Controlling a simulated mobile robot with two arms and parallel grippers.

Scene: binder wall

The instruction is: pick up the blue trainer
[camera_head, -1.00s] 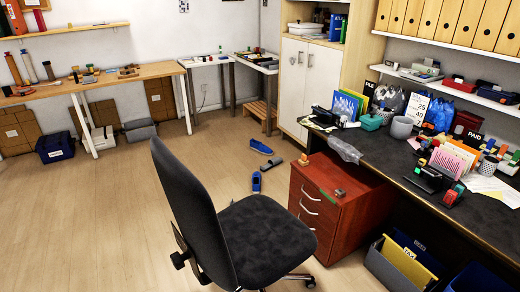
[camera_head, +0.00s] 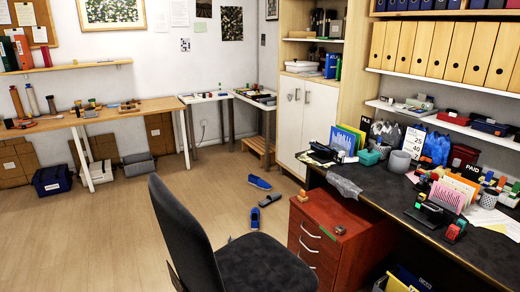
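A bright blue shoe (camera_head: 259,183), which looks like the blue trainer, lies on the wooden floor in the middle of the room, beyond the office chair. A dark shoe with some blue (camera_head: 270,200) lies just nearer, and another blue-and-dark shoe (camera_head: 255,218) lies nearer still, close to the chair. They are small in the view, so I cannot tell their exact kinds. Neither of my grippers is in view.
A black office chair (camera_head: 190,235) stands in front, with a red drawer unit (camera_head: 345,235) at its right under the dark desk (camera_head: 465,235). Open floor (camera_head: 110,230) stretches left.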

